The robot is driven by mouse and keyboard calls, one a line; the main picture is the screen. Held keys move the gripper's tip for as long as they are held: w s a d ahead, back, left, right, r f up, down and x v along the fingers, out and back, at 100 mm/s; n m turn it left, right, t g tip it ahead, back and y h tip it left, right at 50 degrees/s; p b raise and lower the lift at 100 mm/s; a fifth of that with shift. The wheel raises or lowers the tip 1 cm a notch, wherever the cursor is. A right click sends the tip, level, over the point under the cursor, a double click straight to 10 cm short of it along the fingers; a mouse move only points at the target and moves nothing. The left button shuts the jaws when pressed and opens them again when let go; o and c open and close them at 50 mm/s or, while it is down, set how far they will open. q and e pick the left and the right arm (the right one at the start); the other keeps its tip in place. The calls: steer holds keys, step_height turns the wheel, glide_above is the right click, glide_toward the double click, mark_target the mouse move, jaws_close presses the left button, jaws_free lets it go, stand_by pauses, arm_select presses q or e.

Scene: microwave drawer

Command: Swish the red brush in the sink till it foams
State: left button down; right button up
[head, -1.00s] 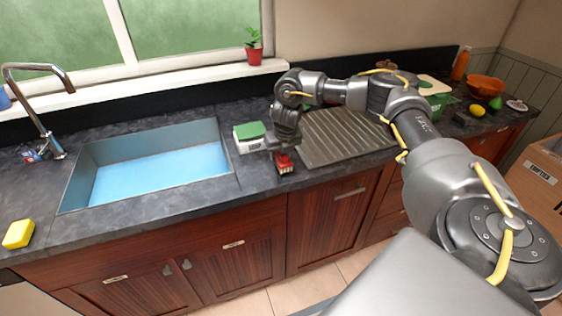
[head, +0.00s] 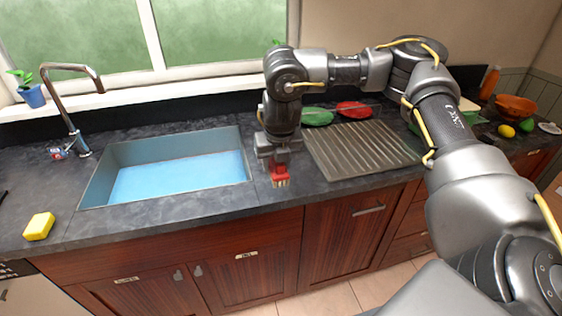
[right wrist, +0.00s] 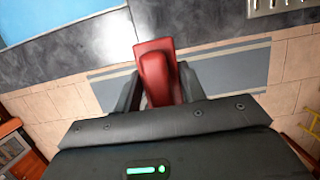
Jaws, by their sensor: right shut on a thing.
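The red brush (head: 279,172) with pale bristles is in my right gripper (head: 276,158), which is shut on it. They are over the dark counter, just right of the sink. In the right wrist view the red brush (right wrist: 155,70) sits between the two fingers of the right gripper (right wrist: 160,92). The sink (head: 118,152) is a grey-blue basin with bright blue water (head: 180,177) in it. No foam shows on the water. My left gripper is not in view.
A chrome faucet (head: 66,105) stands left of the sink. A yellow sponge (head: 39,226) lies at the front left. A ribbed drainboard (head: 360,148) is right of the brush, with green (head: 317,117) and red (head: 354,109) items behind it. A potted plant (head: 32,95) is on the sill.

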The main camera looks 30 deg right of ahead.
steer(key=o, duration=0.4)
steer(key=c, duration=0.3)
steer(key=shift+s+a+m+h, duration=0.35)
steer(key=shift+a+m, duration=0.15)
steer(key=shift+m, duration=0.6)
steer(key=s+a+m+g+y, duration=0.1)
steer(key=s+a+m+g, duration=0.2)
steer(key=m, duration=1.2)
steer(key=s+a+m+g, duration=0.3)
steer(key=s+a+m, duration=0.3)
steer(key=m, duration=0.9)
steer(key=shift+s+a+y, duration=0.35)
steer(key=shift+s, duration=0.55)
